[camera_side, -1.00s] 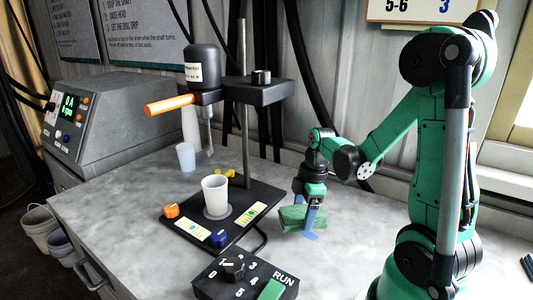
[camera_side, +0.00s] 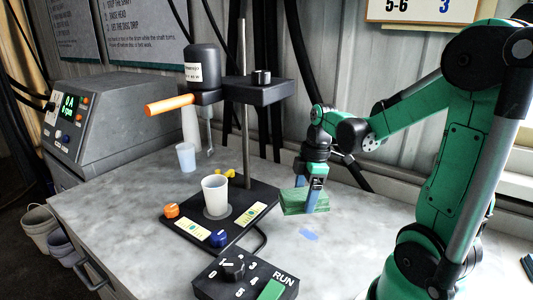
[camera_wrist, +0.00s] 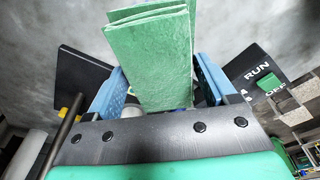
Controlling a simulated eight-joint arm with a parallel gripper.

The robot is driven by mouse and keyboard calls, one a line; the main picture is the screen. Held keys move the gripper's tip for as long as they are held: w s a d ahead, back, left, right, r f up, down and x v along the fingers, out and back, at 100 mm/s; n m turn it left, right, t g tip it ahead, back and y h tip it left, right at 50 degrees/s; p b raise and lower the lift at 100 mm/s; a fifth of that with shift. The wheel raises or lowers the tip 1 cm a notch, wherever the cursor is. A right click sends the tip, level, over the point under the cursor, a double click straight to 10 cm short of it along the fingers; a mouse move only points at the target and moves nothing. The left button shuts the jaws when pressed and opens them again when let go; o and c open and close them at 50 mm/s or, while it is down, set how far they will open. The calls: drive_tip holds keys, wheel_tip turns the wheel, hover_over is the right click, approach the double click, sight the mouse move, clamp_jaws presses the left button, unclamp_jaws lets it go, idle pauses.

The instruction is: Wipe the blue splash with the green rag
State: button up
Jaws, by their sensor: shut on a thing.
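The green rag (camera_side: 305,202) is a folded, layered block at the right of the disperser's base in the side view. My gripper (camera_side: 314,192) is shut on the rag from above; the rag is low over the table, and I cannot tell whether it touches it. In the wrist view the rag (camera_wrist: 152,55) stands between the two blue fingers of my gripper (camera_wrist: 155,88). The blue splash (camera_side: 308,235) is a small flat patch on the grey table, in front of the rag and apart from it in the side view. I cannot make it out in the wrist view.
The disperser's black base (camera_side: 186,226) with a white cup (camera_side: 215,195) is left of the rag. A control box (camera_side: 245,275) with a dial and green RUN switch is at the front. A translucent cup (camera_side: 186,157) stands behind. The table (camera_side: 345,230) is bare around the splash.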

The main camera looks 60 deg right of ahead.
sight(299, 232)
drive_tip(key=shift+d, duration=0.1)
drive_tip(key=shift+f, duration=3.45)
drive_tip(key=shift+s+d+f, duration=0.1)
drive_tip(key=shift+s+f, duration=0.3)
drive_tip(key=shift+f, duration=0.2)
drive_tip(key=shift+c, duration=0.5)
drive_tip(key=shift+s, duration=1.4)
drive_tip(key=shift+w, duration=1.75)
drive_tip(key=shift+w+r, duration=0.15)
drive_tip(key=shift+r, duration=3.95)
